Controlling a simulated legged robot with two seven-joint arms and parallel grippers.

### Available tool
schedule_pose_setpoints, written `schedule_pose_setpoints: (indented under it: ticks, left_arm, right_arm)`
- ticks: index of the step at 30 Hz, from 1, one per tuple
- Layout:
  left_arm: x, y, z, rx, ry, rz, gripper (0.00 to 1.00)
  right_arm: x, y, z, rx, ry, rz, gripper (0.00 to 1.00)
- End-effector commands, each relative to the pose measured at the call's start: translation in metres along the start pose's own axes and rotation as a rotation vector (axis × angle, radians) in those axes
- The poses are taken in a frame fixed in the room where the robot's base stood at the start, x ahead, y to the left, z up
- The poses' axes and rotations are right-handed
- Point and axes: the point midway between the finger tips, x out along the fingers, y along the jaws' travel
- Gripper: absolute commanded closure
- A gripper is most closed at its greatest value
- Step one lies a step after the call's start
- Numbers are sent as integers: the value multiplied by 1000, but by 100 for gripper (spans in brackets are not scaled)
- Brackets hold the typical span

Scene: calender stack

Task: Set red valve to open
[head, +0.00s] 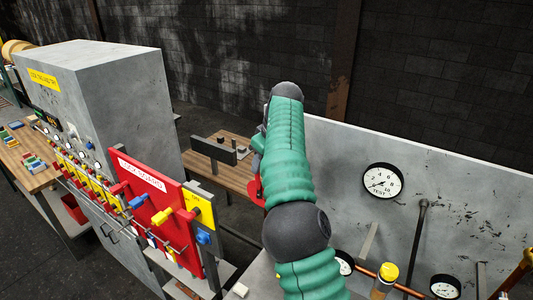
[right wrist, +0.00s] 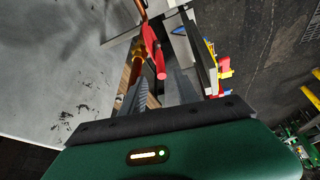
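The red valve handle (right wrist: 153,46) shows in the right wrist view as a red bar beside a copper-coloured pipe (right wrist: 138,50). Its near end lies in line with the gap between my right gripper's fingers. My right gripper (right wrist: 160,76) is open, with one finger on each side of that gap. I cannot tell whether either finger touches the handle. In the head view a small part of the red valve (head: 256,186) shows left of my green right arm, which hides the rest and the right gripper. My left gripper is not in view.
A red lock board (head: 150,205) with yellow and blue valve locks stands at left, before a grey cabinet (head: 130,85). A grey panel (head: 440,200) with a gauge (head: 383,181) is at right. A wooden table (head: 215,165) stands behind. A yellow-capped fitting (head: 387,275) is at lower right.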

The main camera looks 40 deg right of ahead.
Motion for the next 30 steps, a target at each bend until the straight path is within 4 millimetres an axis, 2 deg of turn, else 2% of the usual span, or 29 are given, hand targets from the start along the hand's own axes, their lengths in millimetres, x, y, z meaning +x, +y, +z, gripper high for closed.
schedule_pose_setpoints:
  ticks: [4, 7, 10, 26, 28, 30]
  left_arm:
    - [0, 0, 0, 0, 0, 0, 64]
    - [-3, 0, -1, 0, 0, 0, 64]
    - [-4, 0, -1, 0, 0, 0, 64]
    - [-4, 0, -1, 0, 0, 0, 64]
    - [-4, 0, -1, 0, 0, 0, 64]
    - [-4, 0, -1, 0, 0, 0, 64]
  right_arm:
    - [-43, 2, -2, -1, 3, 4, 63]
    - [-64, 1, -3, -1, 1, 2, 63]
    - [-75, 1, -3, 0, 0, 1, 63]
    - [-78, 0, -5, -5, 11, -8, 63]
    - [-76, -6, -17, -39, 93, -49, 63]
    - [-75, -16, -45, -95, 278, -118, 63]
